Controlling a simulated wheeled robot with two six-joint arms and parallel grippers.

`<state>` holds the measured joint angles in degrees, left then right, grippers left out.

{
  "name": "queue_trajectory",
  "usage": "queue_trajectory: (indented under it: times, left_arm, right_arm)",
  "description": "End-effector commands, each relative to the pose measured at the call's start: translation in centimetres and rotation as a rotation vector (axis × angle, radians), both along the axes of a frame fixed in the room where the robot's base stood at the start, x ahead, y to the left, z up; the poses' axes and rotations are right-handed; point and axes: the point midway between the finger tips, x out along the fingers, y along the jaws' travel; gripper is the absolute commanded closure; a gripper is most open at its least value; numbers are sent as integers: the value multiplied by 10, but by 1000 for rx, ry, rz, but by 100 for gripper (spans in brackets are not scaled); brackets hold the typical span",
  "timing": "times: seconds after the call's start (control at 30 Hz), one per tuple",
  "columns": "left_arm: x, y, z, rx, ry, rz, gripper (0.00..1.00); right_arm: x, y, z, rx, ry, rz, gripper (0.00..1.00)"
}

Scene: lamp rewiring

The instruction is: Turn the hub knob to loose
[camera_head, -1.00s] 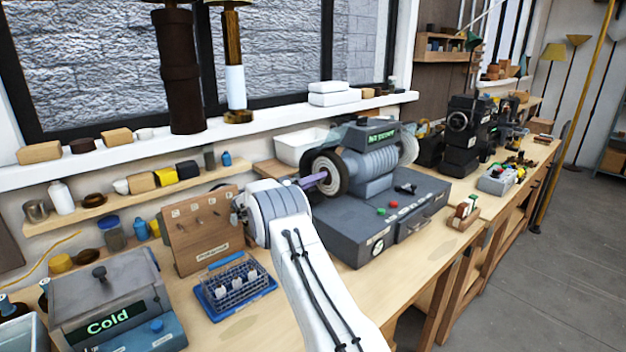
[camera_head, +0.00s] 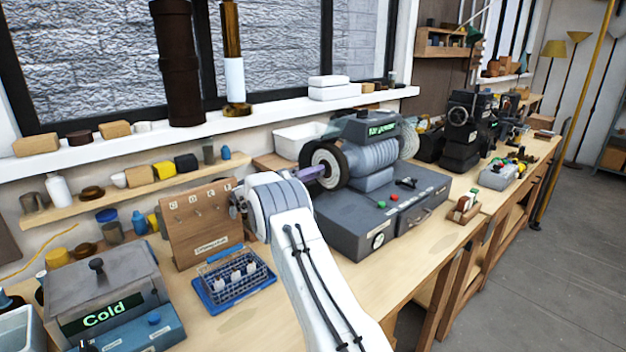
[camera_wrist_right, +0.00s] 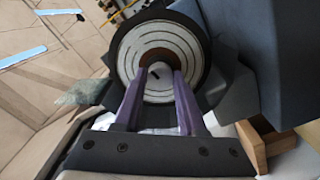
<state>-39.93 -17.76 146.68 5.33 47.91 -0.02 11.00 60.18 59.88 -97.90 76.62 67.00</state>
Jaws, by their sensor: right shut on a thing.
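The hub knob (camera_wrist_right: 155,73) is a small dark-centred brown disc in the middle of a pale wheel face (camera_wrist_right: 130,50) with a dark rim, seen in the right wrist view. In the head view the wheel (camera_head: 322,166) is on the left side of the grey machine (camera_head: 372,150). My right gripper (camera_wrist_right: 155,82) has purple fingers, one on each side of the hub, shut on the knob. In the head view my right gripper (camera_head: 312,172) reaches the wheel from the left. My left gripper is not in view.
The machine's base (camera_head: 350,225) carries red and green buttons. A blue wire rack (camera_head: 233,280), a wooden hook board (camera_head: 200,222) and a box reading Cold (camera_head: 105,290) stand to the left. Bare bench top lies in front of the machine.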

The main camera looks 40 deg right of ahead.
Motion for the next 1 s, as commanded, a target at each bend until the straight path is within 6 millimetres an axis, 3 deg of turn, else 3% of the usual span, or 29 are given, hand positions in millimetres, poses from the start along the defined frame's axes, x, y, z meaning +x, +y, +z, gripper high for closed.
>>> queue_trajectory:
  times: [0.1,0.4,1.0]
  left_arm:
    - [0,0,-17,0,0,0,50]
    - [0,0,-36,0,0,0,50]
    - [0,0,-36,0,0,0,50]
  right_arm:
    - [0,1,-5,-7,93,0,100]
    - [0,1,-3,-30,378,0,100]
    - [0,1,1,-73,948,1,100]
